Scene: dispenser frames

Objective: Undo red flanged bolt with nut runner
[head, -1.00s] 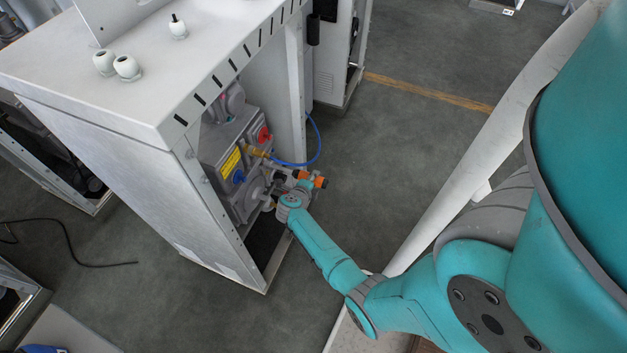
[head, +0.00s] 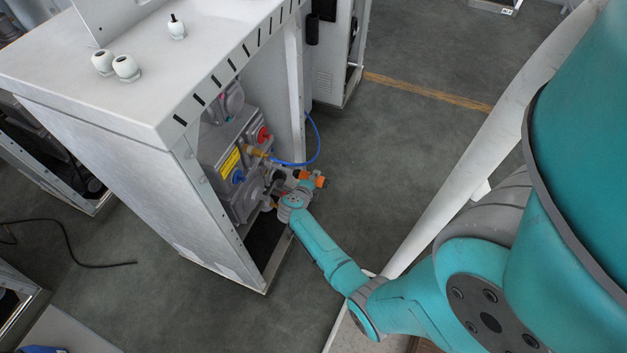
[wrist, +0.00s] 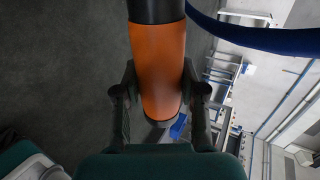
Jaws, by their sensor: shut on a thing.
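The red flanged bolt (head: 263,134) shows in the head view on the grey pump unit inside the open cabinet. The nut runner, with an orange body (wrist: 160,65), is held between both fingers in the wrist view. In the head view its orange part (head: 316,180) shows just outside the cabinet opening. My gripper (wrist: 160,88) is shut on it; in the head view my gripper is at the opening, below and right of the red bolt. The tool's working end is not clear, and the tool appears apart from the red bolt.
A blue part (head: 238,176) and a yellow label (head: 230,161) are on the pump unit. A blue hose (head: 319,145) loops out right of the cabinet (head: 110,160) and crosses the upper right wrist view. White fittings (head: 126,67) stand on the cabinet top.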

